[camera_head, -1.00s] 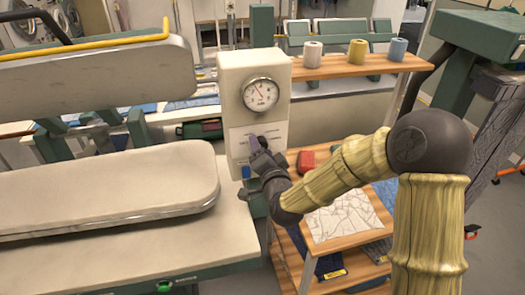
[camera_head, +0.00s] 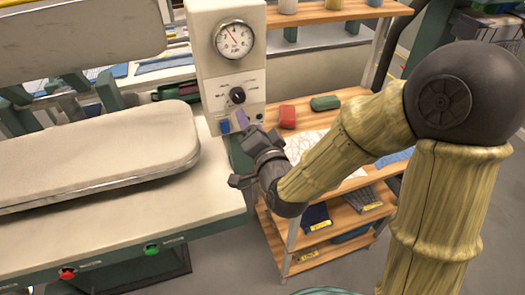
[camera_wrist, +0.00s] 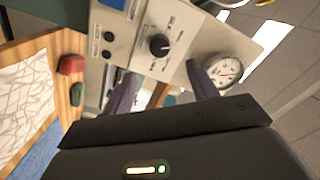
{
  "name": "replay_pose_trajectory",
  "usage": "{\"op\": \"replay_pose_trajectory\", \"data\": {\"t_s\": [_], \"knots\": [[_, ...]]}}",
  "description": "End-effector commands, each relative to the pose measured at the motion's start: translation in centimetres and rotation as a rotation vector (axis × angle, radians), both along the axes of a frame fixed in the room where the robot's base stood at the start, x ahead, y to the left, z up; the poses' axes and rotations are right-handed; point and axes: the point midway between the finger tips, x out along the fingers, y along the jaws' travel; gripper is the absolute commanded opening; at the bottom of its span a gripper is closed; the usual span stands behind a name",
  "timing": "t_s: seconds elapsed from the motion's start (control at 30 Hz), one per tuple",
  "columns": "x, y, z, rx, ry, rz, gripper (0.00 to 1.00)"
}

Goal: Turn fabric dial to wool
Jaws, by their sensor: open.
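The fabric dial (camera_head: 237,95) is a round black knob on a pale labelled plate, on the front of the white control box (camera_head: 208,65). Its labels are too small to read, so I cannot tell its setting. In the wrist view the dial (camera_wrist: 159,46) shows beyond the fingertips, between their lines. My gripper (camera_wrist: 160,82) is open and empty, with two purple fingers apart from the dial. In the head view my gripper (camera_head: 243,120) is just below the dial, and the dial is fully uncovered.
A pressure gauge (camera_head: 234,39) sits above the dial, and a blue switch (camera_head: 225,127) below it. The padded press board (camera_head: 90,145) lies left. A wooden shelf (camera_head: 330,104) at right holds a red item (camera_head: 287,116) and a green item (camera_head: 325,103).

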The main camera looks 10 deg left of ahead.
Motion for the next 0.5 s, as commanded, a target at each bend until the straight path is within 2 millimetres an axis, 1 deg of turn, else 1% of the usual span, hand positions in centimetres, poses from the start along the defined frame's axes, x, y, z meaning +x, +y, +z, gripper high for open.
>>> {"op": "replay_pose_trajectory", "data": {"t_s": [0.03,0.13,0.5], "knots": [[-0.5,-0.3,-0.4,-0.002,-0.003,-0.001,0.58],[-1.3,-0.8,-0.5,-0.002,-0.004,-0.002,0.58],[-2.0,-1.4,-0.2,0.009,-0.005,0.006,0.58]]}}
